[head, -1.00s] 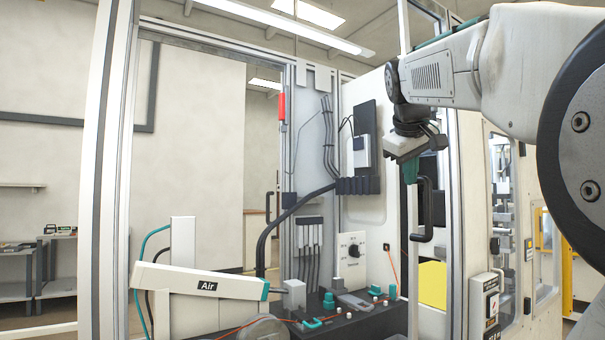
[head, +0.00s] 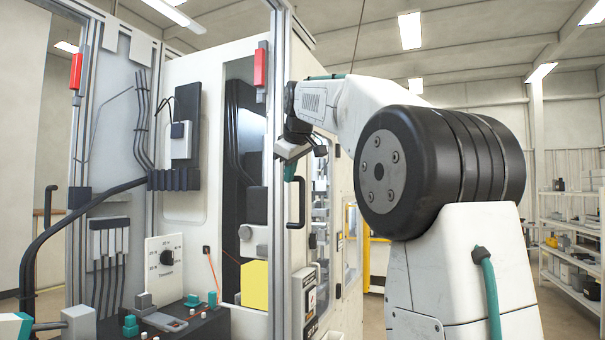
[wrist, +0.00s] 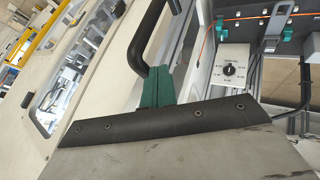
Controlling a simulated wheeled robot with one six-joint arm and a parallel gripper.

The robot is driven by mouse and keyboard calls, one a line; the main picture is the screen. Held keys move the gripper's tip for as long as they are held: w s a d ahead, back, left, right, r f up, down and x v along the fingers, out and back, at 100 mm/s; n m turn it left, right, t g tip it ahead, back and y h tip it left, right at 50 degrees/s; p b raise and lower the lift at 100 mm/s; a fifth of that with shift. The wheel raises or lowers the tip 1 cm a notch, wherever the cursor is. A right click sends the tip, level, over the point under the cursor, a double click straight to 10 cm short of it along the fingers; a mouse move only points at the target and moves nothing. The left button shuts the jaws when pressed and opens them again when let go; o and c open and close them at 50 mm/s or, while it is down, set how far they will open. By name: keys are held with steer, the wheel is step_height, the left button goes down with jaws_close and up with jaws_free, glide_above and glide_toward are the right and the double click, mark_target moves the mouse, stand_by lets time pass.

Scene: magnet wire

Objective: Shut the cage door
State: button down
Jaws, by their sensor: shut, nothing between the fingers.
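The machine cage's cage door is seen nearly edge-on as a pale frame (head: 283,230) at the right post. Its black bar handle (head: 297,203) stands out on the right side of that frame. How far the door is swung I cannot tell. My gripper (head: 289,172) is at the upper end of the handle, with its teal fingers shut and empty. In the wrist view the teal fingers (wrist: 154,82) are beside the black handle (wrist: 140,45). Whether they touch it I cannot tell.
Inside the cage are a dial panel (head: 165,258), black cables and a yellow panel (head: 254,284). Red blocks sit on the left post (head: 76,71) and right post (head: 261,70). A control box (head: 305,293) is right of the door frame. Shelves (head: 572,240) stand far right.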

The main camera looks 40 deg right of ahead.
steer(key=shift+d, duration=0.2)
stand_by(0.3)
steer(key=a, duration=0.1)
steer(key=s+a, duration=0.1)
steer(key=a, duration=0.2)
steer(key=shift+s+a+f, duration=0.1)
steer(key=shift+s+f, duration=0.25)
steer(key=v, duration=1)
steer(key=shift+d, duration=0.2)
